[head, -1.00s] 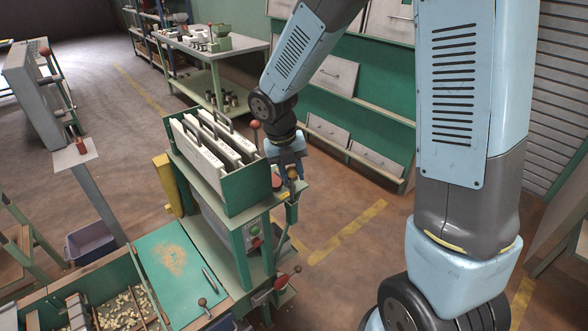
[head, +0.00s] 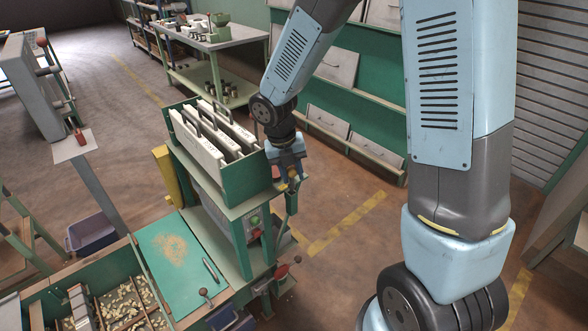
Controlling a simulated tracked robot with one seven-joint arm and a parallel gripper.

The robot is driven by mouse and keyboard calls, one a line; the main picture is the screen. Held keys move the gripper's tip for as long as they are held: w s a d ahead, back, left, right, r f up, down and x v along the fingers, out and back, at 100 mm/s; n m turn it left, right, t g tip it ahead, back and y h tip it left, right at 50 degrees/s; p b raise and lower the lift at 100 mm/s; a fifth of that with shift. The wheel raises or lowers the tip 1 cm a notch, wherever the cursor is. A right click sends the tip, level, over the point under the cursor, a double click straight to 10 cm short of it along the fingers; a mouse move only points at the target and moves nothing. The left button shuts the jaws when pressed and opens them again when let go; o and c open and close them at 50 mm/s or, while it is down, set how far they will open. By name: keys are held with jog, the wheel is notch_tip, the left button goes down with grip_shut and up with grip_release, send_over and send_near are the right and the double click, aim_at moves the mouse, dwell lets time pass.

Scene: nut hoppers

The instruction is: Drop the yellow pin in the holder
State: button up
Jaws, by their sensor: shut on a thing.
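My gripper (head: 291,180) hangs from the blue-grey arm at the right end of the green machine, beside its hopper box (head: 243,181). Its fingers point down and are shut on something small. A small yellow-orange spot, likely the yellow pin (head: 292,173), shows at the fingers. The rest of it is too small and hidden to make out. The pin's holder cannot be told apart clearly; the machine's ledge and fittings beside the gripper are partly covered by the hand.
The hopper box holds several white panels with dark handles. A green board (head: 180,262) and a tray of nuts (head: 125,305) lie in front. A red-knobbed lever (head: 281,271) sticks out below the gripper. Open floor (head: 345,215) lies to the right.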

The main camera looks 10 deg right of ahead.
jog(key=shift+f, duration=0.9)
jog(key=o, duration=1.1)
jog(key=shift+o, duration=0.2)
jog(key=shift+r, duration=0.1)
notch_tip(320, 180, up, 13)
jog(key=a, duration=0.2)
jog(key=shift+a, duration=0.3)
jog(key=shift+r, duration=0.1)
notch_tip(320, 180, up, 9)
jog(key=a, duration=0.1)
jog(key=shift+a, duration=0.4)
